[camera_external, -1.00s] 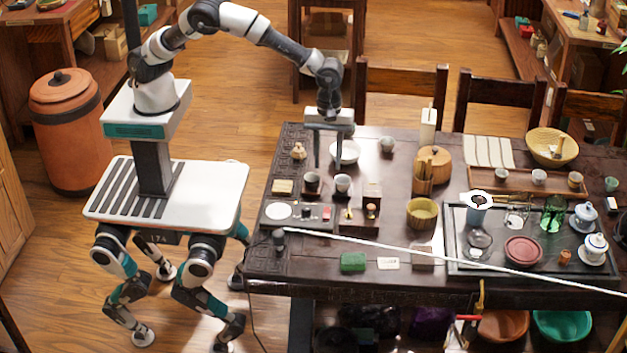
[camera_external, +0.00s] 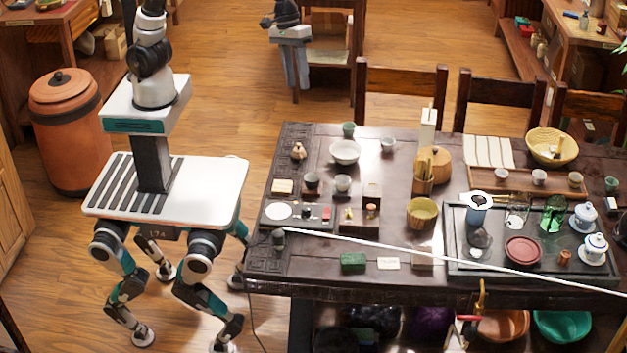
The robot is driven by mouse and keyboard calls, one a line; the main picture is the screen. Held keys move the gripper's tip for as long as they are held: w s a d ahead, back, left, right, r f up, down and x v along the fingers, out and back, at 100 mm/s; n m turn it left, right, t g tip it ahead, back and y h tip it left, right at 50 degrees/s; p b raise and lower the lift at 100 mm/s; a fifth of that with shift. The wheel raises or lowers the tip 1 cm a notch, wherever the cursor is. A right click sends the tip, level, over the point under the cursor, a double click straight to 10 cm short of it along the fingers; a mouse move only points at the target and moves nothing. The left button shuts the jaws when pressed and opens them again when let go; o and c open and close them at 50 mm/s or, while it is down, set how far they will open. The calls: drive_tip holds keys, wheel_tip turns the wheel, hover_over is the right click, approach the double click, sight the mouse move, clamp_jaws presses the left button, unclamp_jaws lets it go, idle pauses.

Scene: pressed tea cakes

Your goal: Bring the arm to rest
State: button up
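My gripper (camera_external: 295,86) hangs fingers-down in the upper middle of the view, beyond the far left corner of the tea table (camera_external: 310,255). It is clear of the table and nothing shows between its fingers. The fingers look close together, but from this angle I cannot tell whether they are apart or shut. The middle of my arm is out of the picture above the top edge.
A green cup (camera_external: 348,129) stands near the table's far edge, behind a white bowl (camera_external: 345,152). A wooden stand (camera_external: 335,57) is behind my gripper. Chairs (camera_external: 400,78) line the table's far side. Open floor (camera_external: 230,100) lies left of the table.

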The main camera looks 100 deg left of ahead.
drive_tip(key=s+a+r+m+t+p, duration=0.1)
drive_tip(key=s+a+r+m, duration=0.25)
drive_tip(key=s, duration=0.25)
drive_tip(key=s+a+r+m+t, duration=0.1)
drive_tip(key=s+a+r+m, duration=0.15)
drive_tip(key=s+r, duration=0.2)
drive_tip(key=s+a+f+m+t+y, duration=0.1)
drive_tip(key=s+a+f+m+y, duration=0.1)
drive_tip(key=s, duration=0.9)
drive_tip(key=shift+s+a+m+t, duration=0.15)
drive_tip(key=shift+a+m+t, duration=0.15)
drive_tip(key=shift+a+m, duration=0.65)
drive_tip(key=shift+f, duration=0.15)
wheel_tip(320, 180, down, 16)
drive_tip(key=b, duration=1.6)
